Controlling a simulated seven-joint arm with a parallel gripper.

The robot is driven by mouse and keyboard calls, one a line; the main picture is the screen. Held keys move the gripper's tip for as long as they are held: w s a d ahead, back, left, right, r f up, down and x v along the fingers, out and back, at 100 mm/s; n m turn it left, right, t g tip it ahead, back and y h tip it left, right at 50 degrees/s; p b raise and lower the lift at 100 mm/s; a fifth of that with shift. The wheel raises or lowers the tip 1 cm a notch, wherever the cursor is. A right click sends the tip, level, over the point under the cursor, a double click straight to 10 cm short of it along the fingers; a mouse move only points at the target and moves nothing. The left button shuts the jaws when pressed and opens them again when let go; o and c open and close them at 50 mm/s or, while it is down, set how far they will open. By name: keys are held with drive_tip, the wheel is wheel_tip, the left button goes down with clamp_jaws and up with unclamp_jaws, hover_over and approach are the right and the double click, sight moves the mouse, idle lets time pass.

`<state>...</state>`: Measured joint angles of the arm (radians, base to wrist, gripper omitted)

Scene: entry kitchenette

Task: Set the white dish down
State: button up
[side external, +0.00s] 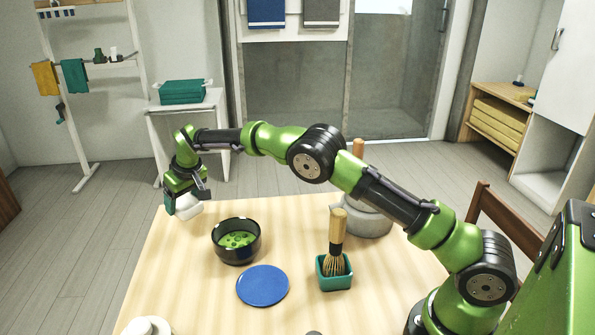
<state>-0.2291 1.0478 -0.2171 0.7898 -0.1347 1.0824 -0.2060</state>
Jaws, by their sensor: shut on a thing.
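My gripper (186,197) is at the far left corner of the wooden table (300,222). It is shut on the white dish (189,207), which shows just below the fingers. The fingers partly hide the dish, and its exact tilt is hard to tell. I cannot tell whether the dish touches the table or hangs a little above it.
A black bowl (236,255) with green contents stands just right of the dish. A blue plate (262,286), a whisk (336,240) in a green holder (334,281) and a grey mortar (366,222) stand nearby. A white item (148,326) is at the front left.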

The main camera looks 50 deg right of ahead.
drive_tip(key=shift+f, duration=3.5)
drive_tip(key=shift+f, duration=0.15)
drive_tip(key=o, duration=1.3)
drive_tip(key=shift+c, duration=0.2)
